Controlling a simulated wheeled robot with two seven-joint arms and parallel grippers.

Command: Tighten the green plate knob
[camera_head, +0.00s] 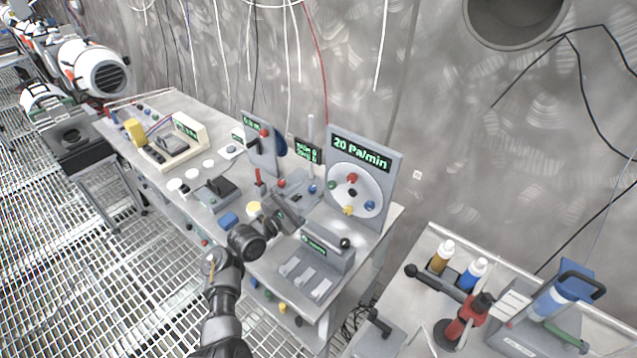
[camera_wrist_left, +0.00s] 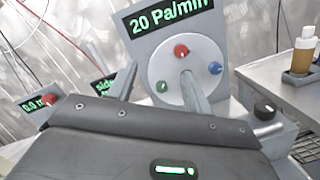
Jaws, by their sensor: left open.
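The green knob (camera_head: 332,185) sits at the left of a round white plate (camera_head: 340,201) on an upright grey panel (camera_head: 388,160) reading "20 Pa/min". Red (camera_head: 352,178), blue (camera_head: 370,205) and yellow (camera_head: 348,210) knobs share the plate. In the left wrist view the green knob (camera_wrist_left: 162,86) shows between my two fingers, beyond them; the red (camera_wrist_left: 181,51) and blue (camera_wrist_left: 215,68) knobs show too, the yellow is hidden. My left gripper (camera_head: 291,198) is open and empty, in front and left of the panel, apart from the green knob. My right gripper is out of view.
A grey box with a black knob (camera_head: 345,243) stands right of my left gripper. A smaller panel with a red knob (camera_head: 264,132) is at the left. The side table (camera_head: 428,243) holds bottles and a red tool. A wall is behind.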

